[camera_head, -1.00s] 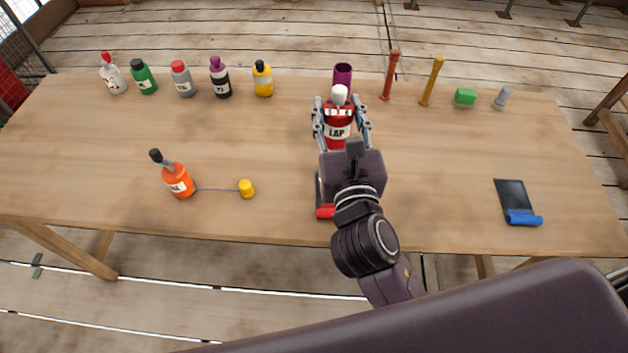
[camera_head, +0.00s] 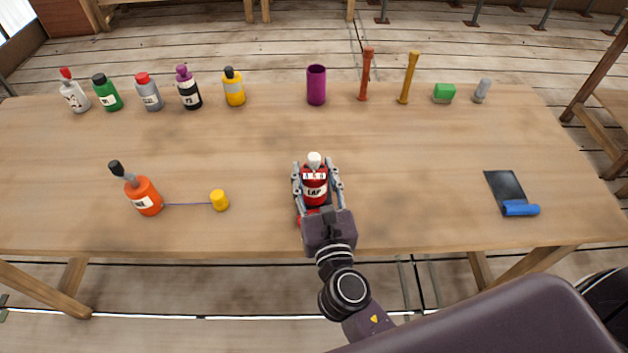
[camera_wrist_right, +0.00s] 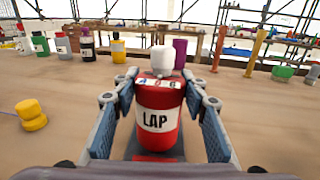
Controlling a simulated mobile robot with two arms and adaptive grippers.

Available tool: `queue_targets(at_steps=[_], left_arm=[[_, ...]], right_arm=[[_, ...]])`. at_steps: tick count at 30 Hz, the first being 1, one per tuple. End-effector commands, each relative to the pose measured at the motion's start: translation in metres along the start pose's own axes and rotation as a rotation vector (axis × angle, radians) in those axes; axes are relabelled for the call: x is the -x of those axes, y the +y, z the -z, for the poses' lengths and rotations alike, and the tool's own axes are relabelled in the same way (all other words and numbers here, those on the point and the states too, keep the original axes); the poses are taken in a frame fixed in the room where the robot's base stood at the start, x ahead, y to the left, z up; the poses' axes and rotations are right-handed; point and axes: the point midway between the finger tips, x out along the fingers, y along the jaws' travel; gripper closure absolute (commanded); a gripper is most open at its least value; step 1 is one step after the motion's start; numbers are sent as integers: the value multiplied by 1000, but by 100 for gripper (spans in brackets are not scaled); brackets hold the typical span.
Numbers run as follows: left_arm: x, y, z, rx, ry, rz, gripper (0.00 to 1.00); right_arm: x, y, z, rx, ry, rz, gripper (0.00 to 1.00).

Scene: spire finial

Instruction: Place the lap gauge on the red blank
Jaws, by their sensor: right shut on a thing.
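The lap gauge (camera_head: 315,188) is a red bottle with a white cap and a "LAP" label. It is upright between the fingers of my right gripper (camera_head: 318,188), which is shut on it. The wrist view also shows the lap gauge (camera_wrist_right: 158,108) between both fingers. The red blank (camera_head: 304,219), a dark sheet with a red roll at its near end, is mostly hidden by the gauge and gripper. Part of the red blank (camera_wrist_right: 150,158) shows below the bottle in the wrist view. I cannot tell whether the bottle's base touches it. My left gripper is not in view.
A blue-rolled dark sheet (camera_head: 508,190) lies at the right. An orange bottle (camera_head: 143,196), tied by a line to a yellow cap (camera_head: 219,201), stands at the left. Several bottles, a purple cup (camera_head: 316,86) and upright pegs line the back. Table space beside the gripper is clear.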

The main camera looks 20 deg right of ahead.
Motion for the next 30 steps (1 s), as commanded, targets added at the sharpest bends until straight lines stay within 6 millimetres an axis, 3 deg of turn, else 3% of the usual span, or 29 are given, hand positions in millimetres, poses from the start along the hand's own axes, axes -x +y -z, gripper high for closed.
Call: queue_targets(at_steps=[3, 14, 15, 19, 30], left_arm=[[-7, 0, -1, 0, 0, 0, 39], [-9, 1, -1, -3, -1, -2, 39], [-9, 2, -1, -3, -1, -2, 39], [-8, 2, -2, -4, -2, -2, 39], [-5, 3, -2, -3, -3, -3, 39]], right_arm=[[0, 0, 11, 0, -1, -1, 88], [0, 0, 14, 0, -1, -1, 88], [0, 0, 14, 0, -1, -1, 59], [0, 0, 13, -1, -1, -1, 45], [0, 0, 10, -1, -1, 0, 43]])
